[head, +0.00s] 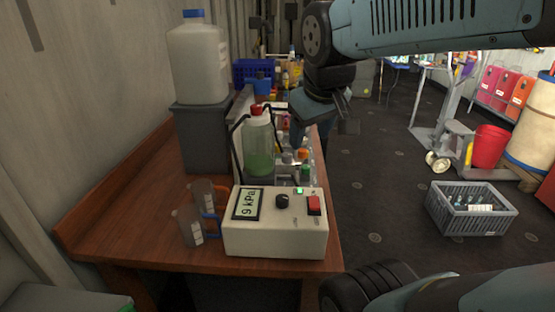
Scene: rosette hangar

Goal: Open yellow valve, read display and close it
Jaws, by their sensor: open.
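A white control box (275,238) sits at the front of the wooden bench. Its display (247,204) reads "9 kPa". A black knob (282,201), a lit green light (299,190) and a red switch (314,205) are on its top. Behind it stands a bottle of green liquid (259,150) with a red cap and dark tubes. My gripper (325,122) is open, above the bench's right edge, right of the bottle. Nothing shows between its fingers. I cannot make out a yellow valve; it may be hidden behind the bottle or my arm.
Two clear measuring jugs (188,226) stand left of the box. A large white canister (199,62) rests on a grey bin (203,136). Small bottles crowd the bench behind.

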